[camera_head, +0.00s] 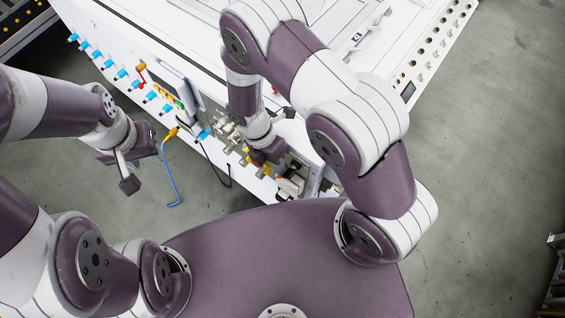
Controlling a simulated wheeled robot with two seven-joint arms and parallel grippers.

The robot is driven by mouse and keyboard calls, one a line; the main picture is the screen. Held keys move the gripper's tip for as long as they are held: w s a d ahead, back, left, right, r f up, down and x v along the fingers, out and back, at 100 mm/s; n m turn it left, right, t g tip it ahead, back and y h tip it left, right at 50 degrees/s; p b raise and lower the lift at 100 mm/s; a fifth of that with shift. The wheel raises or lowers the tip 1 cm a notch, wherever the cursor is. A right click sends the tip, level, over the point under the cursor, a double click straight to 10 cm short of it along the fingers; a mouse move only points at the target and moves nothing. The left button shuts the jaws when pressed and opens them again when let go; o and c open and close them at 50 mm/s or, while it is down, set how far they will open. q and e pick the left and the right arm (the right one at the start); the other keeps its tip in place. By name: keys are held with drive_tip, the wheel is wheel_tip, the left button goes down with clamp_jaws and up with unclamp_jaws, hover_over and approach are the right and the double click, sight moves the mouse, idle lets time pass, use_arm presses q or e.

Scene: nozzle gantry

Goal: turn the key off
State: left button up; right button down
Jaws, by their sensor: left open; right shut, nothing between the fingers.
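I cannot make out the key; it is too small or hidden among the fittings on the side of the white machine (220,85). My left gripper (138,163) is open and empty at the left, apart from the machine's side and above the floor. My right gripper (263,157) is shut with nothing visible in it. It is down at the cluster of metal and yellow fittings (236,146) on the machine's near side. My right wrist hides part of these fittings, and its fingertips are hard to tell apart from them.
A row of blue fittings (121,73) and a red-and-yellow handle (141,70) line the machine's left side. A row of knobs (428,45) runs along the right edge. Grey floor (475,150) is clear at the right.

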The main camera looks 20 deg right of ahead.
drive_tip(key=shift+s+d+r+p, duration=0.2)
drive_tip(key=shift+s+d+p, duration=0.25)
drive_tip(key=shift+s, duration=0.1)
drive_tip(key=v, duration=1.3)
drive_tip(key=shift+w+a+b, duration=0.15)
drive_tip(key=shift+b, duration=0.15)
drive_tip(key=shift+f, duration=0.2)
